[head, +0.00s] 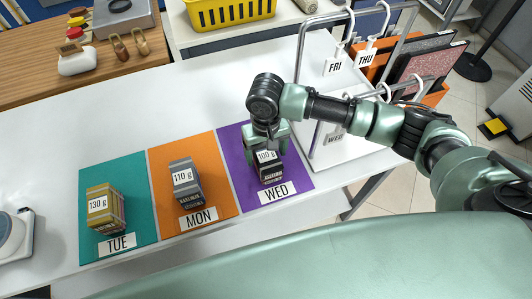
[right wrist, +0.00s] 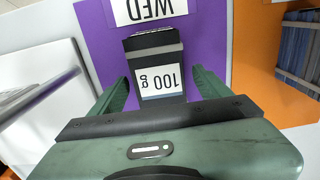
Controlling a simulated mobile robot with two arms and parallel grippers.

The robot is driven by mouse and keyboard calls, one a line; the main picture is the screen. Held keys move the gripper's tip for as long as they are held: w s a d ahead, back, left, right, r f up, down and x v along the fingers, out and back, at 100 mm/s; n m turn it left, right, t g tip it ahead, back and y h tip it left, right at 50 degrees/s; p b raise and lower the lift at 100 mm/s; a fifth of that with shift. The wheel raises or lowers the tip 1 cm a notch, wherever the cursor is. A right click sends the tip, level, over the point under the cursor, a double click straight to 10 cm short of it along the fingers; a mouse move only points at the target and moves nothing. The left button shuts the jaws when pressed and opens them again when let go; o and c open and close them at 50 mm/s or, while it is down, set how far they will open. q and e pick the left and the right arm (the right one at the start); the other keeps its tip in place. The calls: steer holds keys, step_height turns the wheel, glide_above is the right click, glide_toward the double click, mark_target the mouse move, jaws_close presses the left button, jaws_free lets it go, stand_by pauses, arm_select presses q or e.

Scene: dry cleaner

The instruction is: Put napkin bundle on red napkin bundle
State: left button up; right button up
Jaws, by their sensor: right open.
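A dark napkin bundle (head: 270,172) with a 100 g label lies on the purple WED mat (head: 295,176). My right gripper (head: 268,150) is above its far end, open. In the right wrist view the green fingers (right wrist: 160,88) stand apart on either side of the dark bundle (right wrist: 153,43), with gaps at both sides. A grey-blue bundle (head: 187,190) labelled 110 g lies on the orange MON mat (head: 215,170). A yellowish bundle (head: 106,215) labelled 130 g lies on the teal TUE mat (head: 140,190). No bundle looks clearly red. My left gripper is out of view.
A grey metal rack (head: 300,65) with FRI and THU hanging tags stands right of the WED mat. A yellow basket (head: 230,10) is at the back. A round white device (head: 14,232) sits at the left edge. The white table behind the mats is clear.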

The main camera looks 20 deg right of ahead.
mark_target(266, 154)
step_height(266, 154, up, 12)
steer(key=b, duration=0.1)
steer(key=shift+f, duration=0.2)
stand_by(0.5)
